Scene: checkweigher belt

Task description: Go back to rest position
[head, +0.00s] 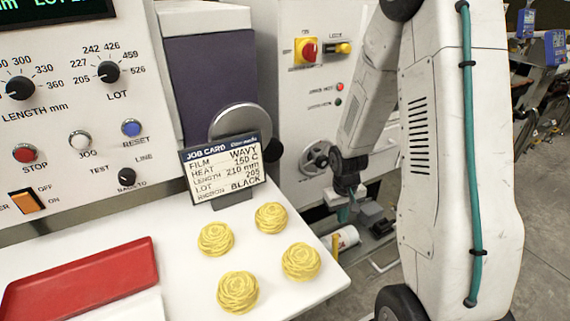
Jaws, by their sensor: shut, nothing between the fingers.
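My arm comes down on the right side of the head view. My gripper (346,208) hangs at its end, pointing down, to the right of the white shelf's edge. It looks shut and empty; its tips are small and partly lost against the machine parts behind. It is apart from the job card (225,168), which stands upright in a dark holder on the white shelf (180,290). Several yellow pasta nests (271,217) sit on the shelf in front of the card.
A red tray (80,284) lies at the shelf's left. A control panel (75,120) with knobs and buttons rises behind it. A grey cabinet (300,110) with a red-and-yellow stop button stands behind the card. A white cylinder (346,238) lies below my gripper.

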